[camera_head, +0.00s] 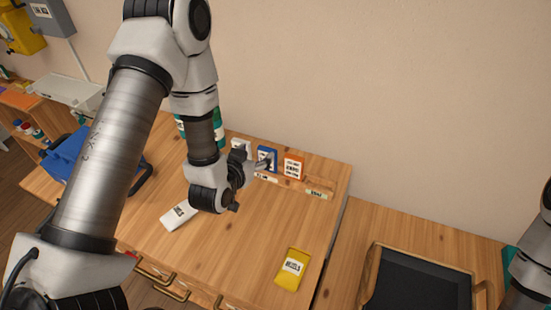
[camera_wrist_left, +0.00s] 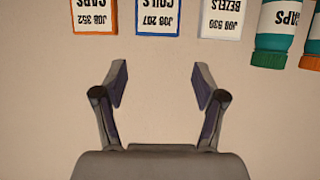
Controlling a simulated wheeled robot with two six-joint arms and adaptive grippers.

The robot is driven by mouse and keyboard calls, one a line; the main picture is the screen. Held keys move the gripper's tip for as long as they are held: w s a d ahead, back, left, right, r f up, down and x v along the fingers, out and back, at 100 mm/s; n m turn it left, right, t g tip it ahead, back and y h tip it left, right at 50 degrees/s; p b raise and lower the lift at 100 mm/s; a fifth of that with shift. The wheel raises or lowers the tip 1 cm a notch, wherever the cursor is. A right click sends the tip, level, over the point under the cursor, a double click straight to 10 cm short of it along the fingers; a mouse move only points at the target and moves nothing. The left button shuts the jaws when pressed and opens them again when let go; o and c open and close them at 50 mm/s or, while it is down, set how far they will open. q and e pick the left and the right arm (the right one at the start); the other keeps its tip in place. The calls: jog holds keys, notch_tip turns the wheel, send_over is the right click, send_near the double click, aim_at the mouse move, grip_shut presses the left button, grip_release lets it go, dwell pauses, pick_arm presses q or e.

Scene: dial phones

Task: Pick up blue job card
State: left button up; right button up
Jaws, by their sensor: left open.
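The blue-edged job card (camera_head: 268,152) stands upright at the back of the wooden table, between a white card (camera_head: 241,145) on its left and an orange card (camera_head: 293,165) on its right. In the left wrist view the blue card (camera_wrist_left: 158,16) is at the top centre, cut off by the frame edge, with its text upside down. My left gripper (camera_head: 262,165) is close to the blue card in the head view and partly overlaps its lower part. In the left wrist view its fingers (camera_wrist_left: 160,82) are apart with nothing between them. My right gripper is out of view.
A white labelled item (camera_head: 179,214) and a yellow one (camera_head: 292,268) lie on the table (camera_head: 235,250). A blue bin (camera_head: 75,160) is at left. A dark tray (camera_head: 420,285) is at lower right.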

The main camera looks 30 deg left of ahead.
aim_at(266, 152)
pick_arm(q)
jog(key=x, duration=0.2)
jog(key=f+x, duration=0.1)
jog(key=x, duration=0.4)
jog(key=shift+d+f+p, duration=0.25)
jog(key=shift+f+p, duration=0.05)
jog(key=shift+f, duration=0.15)
jog(key=shift+w+f, duration=0.3)
jog(key=shift+w, duration=0.05)
jog(key=shift+s+r, duration=0.1)
jog(key=c, duration=0.9)
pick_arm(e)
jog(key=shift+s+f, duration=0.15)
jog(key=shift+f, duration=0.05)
